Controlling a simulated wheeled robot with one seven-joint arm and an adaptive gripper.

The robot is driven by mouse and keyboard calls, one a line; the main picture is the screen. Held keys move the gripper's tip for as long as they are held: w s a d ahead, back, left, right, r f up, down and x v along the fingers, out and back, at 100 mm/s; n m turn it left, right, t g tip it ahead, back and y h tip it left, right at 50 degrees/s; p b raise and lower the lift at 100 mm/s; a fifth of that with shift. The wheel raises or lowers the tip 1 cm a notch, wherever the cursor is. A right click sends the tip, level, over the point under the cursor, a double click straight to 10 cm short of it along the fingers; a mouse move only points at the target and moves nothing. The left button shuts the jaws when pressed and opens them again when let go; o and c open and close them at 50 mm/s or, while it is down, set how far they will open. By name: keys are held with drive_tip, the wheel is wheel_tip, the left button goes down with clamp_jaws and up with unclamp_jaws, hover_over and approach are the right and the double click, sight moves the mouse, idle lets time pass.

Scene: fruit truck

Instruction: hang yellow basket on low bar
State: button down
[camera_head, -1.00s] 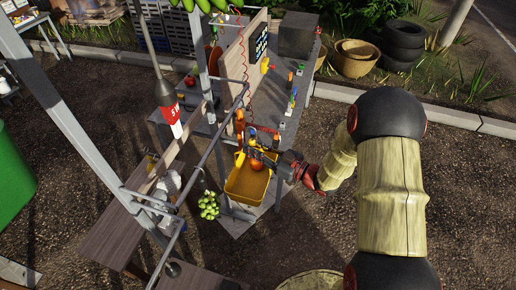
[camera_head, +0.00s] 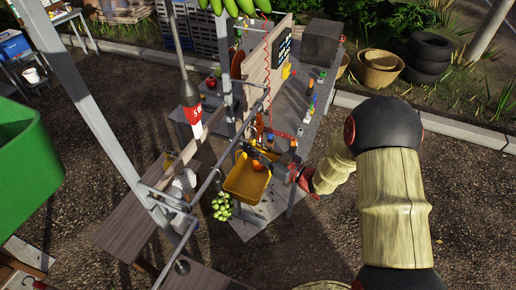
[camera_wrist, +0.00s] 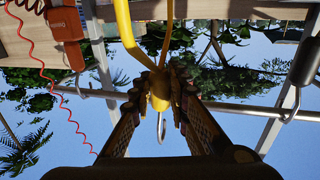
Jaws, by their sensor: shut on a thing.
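The yellow basket (camera_head: 236,189) hangs from my gripper (camera_head: 270,161) at the stall's front, over the end of the grey counter. In the wrist view my gripper (camera_wrist: 160,88) is shut on the basket's yellow handle (camera_wrist: 126,32), with the fingertips around it. A thin grey bar (camera_head: 208,184) runs diagonally just left of the basket. A grey bar also crosses the wrist view (camera_wrist: 240,109) behind the fingers. A metal hook (camera_wrist: 161,127) shows just below the gripped handle there. I cannot tell whether the handle touches the hook or bar.
Green grapes (camera_head: 222,207) hang close to the basket's lower left. A grey post (camera_head: 95,115) and a brown wooden table (camera_head: 130,225) stand to the left. A red-tipped hanging thing (camera_head: 192,112) is behind. A red coiled cord (camera_wrist: 40,62) hangs left in the wrist view.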

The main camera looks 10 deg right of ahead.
drive_tip(key=shift+w+a, duration=0.6)
drive_tip(key=shift+a, duration=0.3)
drive_tip(key=shift+w+a, duration=0.6)
drive_tip(key=shift+a, duration=0.3)
drive_tip(key=shift+w+a+f+b, duration=0.1)
drive_tip(key=shift+a+f+b, duration=0.05)
drive_tip(key=shift+f+b, duration=0.95)
drive_tip(key=shift+f, duration=0.15)
drive_tip(key=c, duration=1.7)
unclamp_jaws()
drive_tip(key=shift+o, duration=0.3)
drive_tip(key=shift+f, duration=0.1)
drive_tip(key=v, duration=1.2)
